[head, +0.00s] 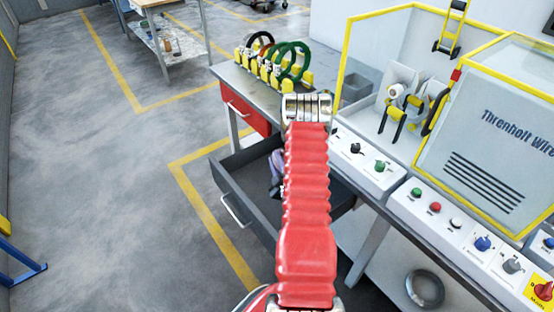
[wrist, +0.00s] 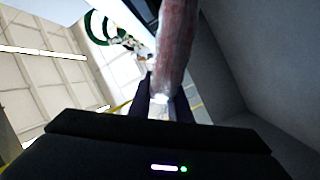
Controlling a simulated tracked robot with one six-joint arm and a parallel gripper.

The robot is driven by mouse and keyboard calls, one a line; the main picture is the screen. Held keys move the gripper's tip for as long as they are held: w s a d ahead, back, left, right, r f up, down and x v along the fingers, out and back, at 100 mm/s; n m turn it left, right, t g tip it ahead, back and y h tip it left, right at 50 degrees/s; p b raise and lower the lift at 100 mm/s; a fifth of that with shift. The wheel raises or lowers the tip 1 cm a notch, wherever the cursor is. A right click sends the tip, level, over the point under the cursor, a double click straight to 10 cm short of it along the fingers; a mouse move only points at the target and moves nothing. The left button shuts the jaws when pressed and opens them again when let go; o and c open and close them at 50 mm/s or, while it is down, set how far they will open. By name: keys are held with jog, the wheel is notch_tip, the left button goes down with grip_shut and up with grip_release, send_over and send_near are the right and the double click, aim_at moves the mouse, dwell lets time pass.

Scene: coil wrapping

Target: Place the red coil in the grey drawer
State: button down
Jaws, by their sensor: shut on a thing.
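The grey drawer (head: 228,186) is pulled open below the bench in the head view, with a handle on its front. My red ribbed arm crosses in front of it and hides part of its inside. In the wrist view my gripper (wrist: 161,108) has its dark fingers closed on the red coil (wrist: 177,50), seen edge-on with a pale band near the fingers. Grey walls fill the right of that view; I cannot tell for sure whether they are the drawer's. In the head view the gripper and coil are mostly hidden behind my arm; a small purplish shape shows beside it over the drawer.
A red drawer (head: 246,112) is shut to the left under the bench. A yellow rack (head: 266,70) with green, dark and orange coils stands on the bench. A control panel (head: 365,165) and a yellow-framed wrapping machine (head: 480,100) are at right.

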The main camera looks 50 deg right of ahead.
jog(key=shift+f, duration=0.25)
jog(key=c, duration=1.6)
grip_release()
jog(key=shift+c, duration=0.2)
jog(key=shift+r, duration=0.45)
jog(key=shift+s+a+r, duration=0.1)
jog(key=shift+s+r, duration=0.05)
jog(key=shift+s, duration=0.05)
jog(key=v, duration=1.1)
jog(key=shift+s+a, duration=0.2)
jog(key=shift+a, duration=0.05)
